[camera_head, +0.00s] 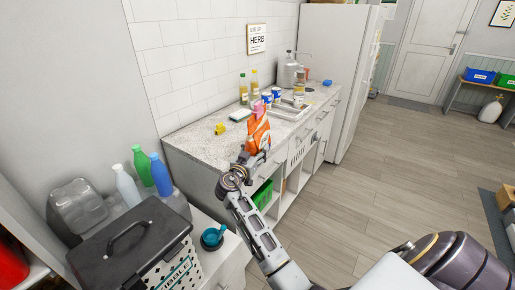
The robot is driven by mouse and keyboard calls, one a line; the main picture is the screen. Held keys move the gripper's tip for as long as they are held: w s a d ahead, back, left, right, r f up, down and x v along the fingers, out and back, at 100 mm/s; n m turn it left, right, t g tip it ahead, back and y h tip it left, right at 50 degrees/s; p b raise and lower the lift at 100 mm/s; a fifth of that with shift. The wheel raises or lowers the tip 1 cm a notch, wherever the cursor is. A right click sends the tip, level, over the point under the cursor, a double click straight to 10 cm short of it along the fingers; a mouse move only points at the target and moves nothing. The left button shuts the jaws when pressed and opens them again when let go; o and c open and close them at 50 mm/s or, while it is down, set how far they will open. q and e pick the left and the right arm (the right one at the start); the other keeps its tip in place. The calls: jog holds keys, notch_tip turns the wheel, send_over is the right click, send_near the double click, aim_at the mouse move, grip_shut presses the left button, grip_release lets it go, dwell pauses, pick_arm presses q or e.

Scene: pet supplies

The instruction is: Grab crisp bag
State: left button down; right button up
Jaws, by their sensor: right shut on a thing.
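An orange crisp bag (257,130) with a pale marking shows in the head view, upright at the front edge of the grey counter. My right gripper (250,156) is at the bag's lower part and is shut on it. The fingers partly cover the bag's bottom, so I cannot tell whether it touches the counter. My left gripper is not in view.
The counter (190,140) holds a yellow object (220,128), a sponge-like block (241,115), bottles (243,89), blue cans and a sink. A carrier (125,245) and several bottles stand at the lower left.

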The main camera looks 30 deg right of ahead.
aim_at(256, 128)
dwell(0.3)
jog(key=shift+r, duration=5.05)
jog(key=shift+f, duration=0.1)
